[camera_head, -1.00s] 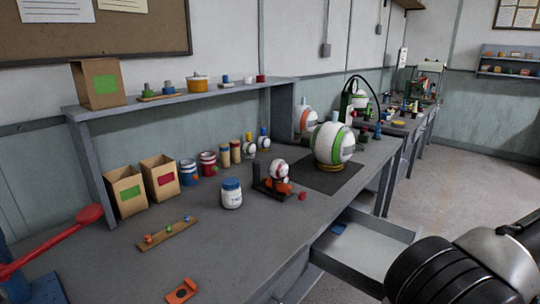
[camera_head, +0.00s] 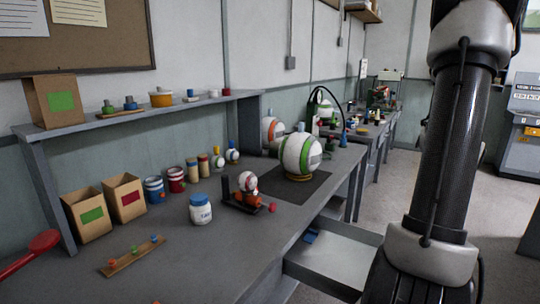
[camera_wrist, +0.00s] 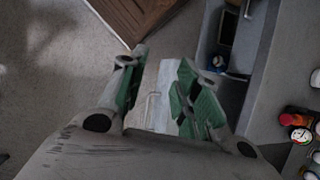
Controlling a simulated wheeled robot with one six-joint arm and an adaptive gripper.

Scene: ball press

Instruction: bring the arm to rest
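My gripper (camera_wrist: 162,72) shows in the wrist view with its two green-padded fingers apart and nothing held between them. It hangs above the floor beside the open drawer. In the head view my arm rises upright at the right, and the gripper itself is out of that picture.
The workbench (camera_head: 130,215) fills the left, with an open drawer (camera_head: 335,262) jutting out at its front. On the bench are a ball in a small press (camera_head: 246,182), a large white-green ball (camera_head: 299,154) and a white jar (camera_head: 201,209). Floor (camera_head: 400,185) is clear beyond the drawer.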

